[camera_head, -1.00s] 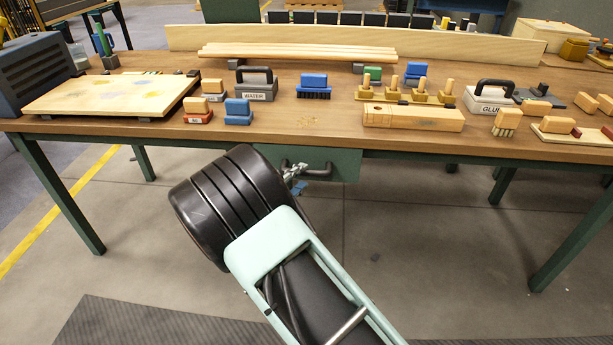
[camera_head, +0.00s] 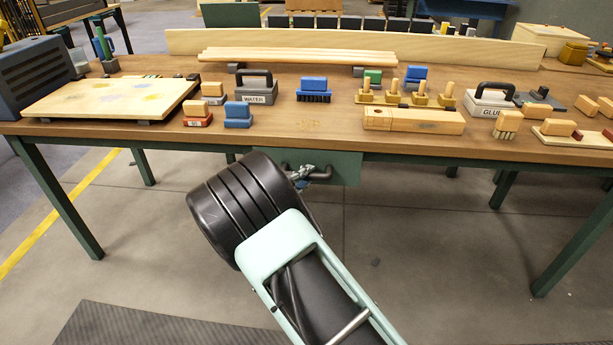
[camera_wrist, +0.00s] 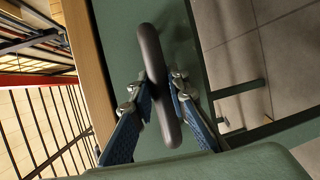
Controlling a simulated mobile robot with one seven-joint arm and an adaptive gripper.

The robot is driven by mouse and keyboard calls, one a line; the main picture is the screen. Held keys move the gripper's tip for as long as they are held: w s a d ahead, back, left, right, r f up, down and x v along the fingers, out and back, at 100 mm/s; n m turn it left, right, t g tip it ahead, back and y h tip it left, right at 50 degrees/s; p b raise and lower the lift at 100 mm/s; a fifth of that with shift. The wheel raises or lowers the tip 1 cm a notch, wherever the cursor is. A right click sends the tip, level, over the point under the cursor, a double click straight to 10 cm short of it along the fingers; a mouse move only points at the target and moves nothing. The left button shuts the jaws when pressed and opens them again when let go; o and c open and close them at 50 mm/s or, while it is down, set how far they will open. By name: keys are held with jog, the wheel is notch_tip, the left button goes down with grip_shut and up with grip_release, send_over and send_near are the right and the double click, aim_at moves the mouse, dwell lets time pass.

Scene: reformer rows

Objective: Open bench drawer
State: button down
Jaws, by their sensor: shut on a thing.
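The bench drawer is a green front (camera_head: 346,168) under the wooden worktop, with a dark bar handle (camera_head: 321,174). In the wrist view the green front (camera_wrist: 118,25) fills the middle and the rounded dark handle (camera_wrist: 150,45) crosses it. My gripper (camera_head: 302,176) is at the handle, partly hidden behind my own black wrist in the head view. In the wrist view its two blue-padded fingers (camera_wrist: 163,92) are shut on the handle, one on each side. I see no clear gap between the drawer front and the bench; my arm hides its left part.
The worktop (camera_head: 310,137) above carries a wooden board (camera_head: 110,97), a WATER box (camera_head: 256,92), a GLUE box (camera_head: 489,103), brushes and wooden blocks. Green bench legs (camera_head: 62,205) stand at the sides. The floor (camera_head: 450,260) before the bench is clear.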

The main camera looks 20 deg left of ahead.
jog(key=shift+s, duration=0.1)
jog(key=s+d+p, duration=0.2)
jog(key=s+p, duration=0.3)
jog(key=s, duration=0.5)
jog(key=s+d+p, duration=0.3)
jog(key=s+p, duration=0.2)
jog(key=s, duration=0.5)
jog(key=c, duration=1.8)
grip_release()
jog(key=shift+a, duration=0.1)
jog(key=shift+c, duration=0.2)
jog(key=v, duration=1.2)
